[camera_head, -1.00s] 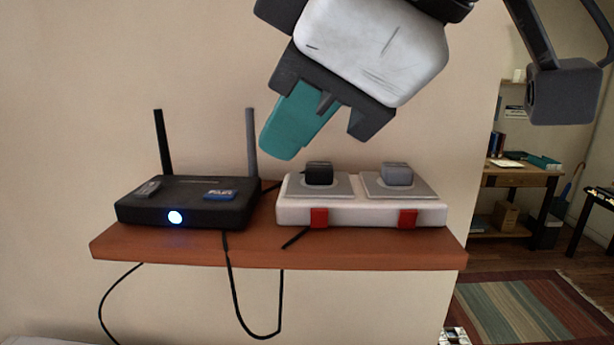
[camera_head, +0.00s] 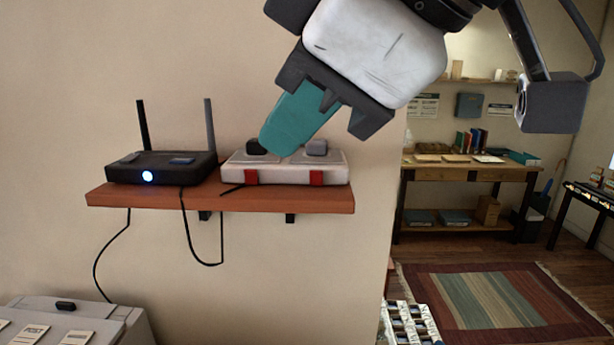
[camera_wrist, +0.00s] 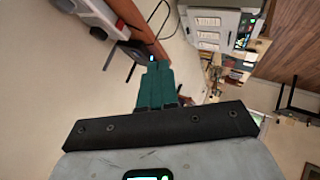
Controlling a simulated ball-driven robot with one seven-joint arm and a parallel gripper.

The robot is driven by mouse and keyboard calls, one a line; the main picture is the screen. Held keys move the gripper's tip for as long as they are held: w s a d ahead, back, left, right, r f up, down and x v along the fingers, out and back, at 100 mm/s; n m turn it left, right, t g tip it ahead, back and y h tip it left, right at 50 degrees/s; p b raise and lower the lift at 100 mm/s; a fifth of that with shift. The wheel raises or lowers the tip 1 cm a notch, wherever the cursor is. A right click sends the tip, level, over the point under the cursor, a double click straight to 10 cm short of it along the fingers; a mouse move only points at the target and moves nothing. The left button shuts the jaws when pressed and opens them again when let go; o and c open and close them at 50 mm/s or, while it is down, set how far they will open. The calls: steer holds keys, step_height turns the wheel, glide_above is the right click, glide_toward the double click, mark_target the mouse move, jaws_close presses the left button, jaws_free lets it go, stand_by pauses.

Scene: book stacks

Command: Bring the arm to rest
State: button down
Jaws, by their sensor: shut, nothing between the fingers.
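My gripper (camera_head: 277,146) hangs in the upper middle of the head view, pointing down and left. Its teal fingers are together with nothing between them. In the head view its tip overlaps the white power strip (camera_head: 286,179), and the wall shelf (camera_head: 230,197) lies below. In the wrist view the teal fingers (camera_wrist: 156,82) point up toward the shelf's end, also shut and empty. I cannot tell how far the fingertips are from the strip.
A black router (camera_head: 185,173) with two antennas stands on the shelf, with loose cables below. A grey cabinet (camera_head: 110,312) is at lower left. A wooden desk (camera_head: 470,172) with books stands at back right. A striped rug (camera_head: 480,305) lies on open floor.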

steer(key=w+d+f+m+t+y+b, duration=0.15)
steer(key=w+d+f+m+y, duration=0.25)
steer(key=w+d+f+m, duration=0.5)
steer(key=w+d+f+m+h, duration=0.1)
steer(key=d+f+m+h, duration=0.15)
steer(key=f, duration=0.85)
steer(key=w+d+f+m+h, duration=0.1)
steer(key=d+f, duration=0.2)
steer(key=f, duration=0.8)
steer(key=s+d+f+m+g+h, duration=0.1)
steer(key=s+d+f, duration=0.15)
steer(key=f, duration=0.45)
steer(key=s+d+f+m+h, duration=0.15)
steer(key=s+f, duration=0.25)
steer(key=f, duration=0.4)
steer(key=s+d+f+m+g+h, duration=0.1)
steer(key=s+d+f+g+h, duration=0.1)
steer(key=s+d+f, duration=0.3)
steer(key=s+d+f+m+g+h+b, duration=0.1)
steer(key=s+d+f+g, duration=0.3)
steer(key=s+f, duration=0.9)
steer(key=s+d+h, duration=0.1)
steer(key=s, duration=0.5)
steer(key=shift+s+d+f+m+g+h, duration=0.15)
steer(key=shift+s+f+m+g+h, duration=0.15)
steer(key=shift+f+g, duration=0.05)
